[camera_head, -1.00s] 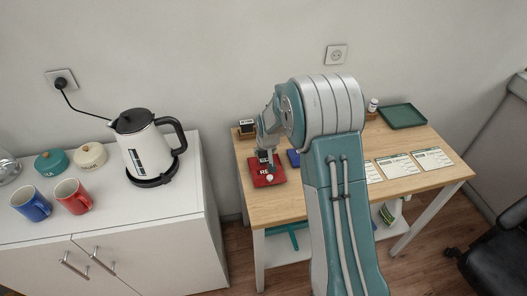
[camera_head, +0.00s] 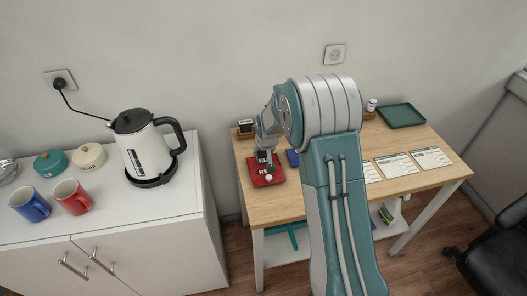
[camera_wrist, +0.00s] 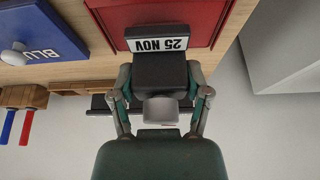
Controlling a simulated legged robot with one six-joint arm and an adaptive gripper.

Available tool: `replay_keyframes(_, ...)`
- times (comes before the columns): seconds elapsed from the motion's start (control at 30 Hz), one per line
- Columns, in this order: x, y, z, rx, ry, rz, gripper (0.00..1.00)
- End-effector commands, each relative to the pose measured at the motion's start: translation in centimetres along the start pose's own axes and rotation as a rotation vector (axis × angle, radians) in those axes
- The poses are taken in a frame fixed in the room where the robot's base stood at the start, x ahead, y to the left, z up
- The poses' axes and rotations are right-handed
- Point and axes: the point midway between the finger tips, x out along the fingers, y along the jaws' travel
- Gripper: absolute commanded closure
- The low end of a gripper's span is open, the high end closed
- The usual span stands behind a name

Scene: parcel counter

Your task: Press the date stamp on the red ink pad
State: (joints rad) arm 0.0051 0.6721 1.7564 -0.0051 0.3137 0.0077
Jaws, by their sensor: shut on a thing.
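The red ink pad (camera_head: 266,177) lies on the wooden table near its left end; it also shows in the wrist view (camera_wrist: 205,18). My gripper (camera_wrist: 160,95) is shut on the date stamp (camera_wrist: 158,68), a dark block with a grey handle and a label reading "25 NOV". In the wrist view the stamp is in front of the red pad. In the head view my gripper (camera_head: 265,155) is over the far part of the pad. I cannot tell whether the stamp's underside touches the pad.
A blue ink pad (camera_wrist: 38,35) lies beside the red one, partly hidden by my arm in the head view (camera_head: 292,158). Printed cards (camera_head: 397,165) and a green tray (camera_head: 401,116) are on the table's right. A small stamp box (camera_head: 246,127) stands behind the red pad.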

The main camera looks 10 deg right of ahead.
Motion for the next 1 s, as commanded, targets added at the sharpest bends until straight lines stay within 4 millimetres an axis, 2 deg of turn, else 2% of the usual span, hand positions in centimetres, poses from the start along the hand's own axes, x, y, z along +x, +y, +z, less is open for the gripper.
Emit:
replay_keyframes(0.17, -0.1, 0.0, 0.0, 0.0, -0.003, 0.0, 0.99)
replay_keyframes(1.0, -5.4, 0.0, -2.2, 0.0, 0.0, 0.0, 0.99)
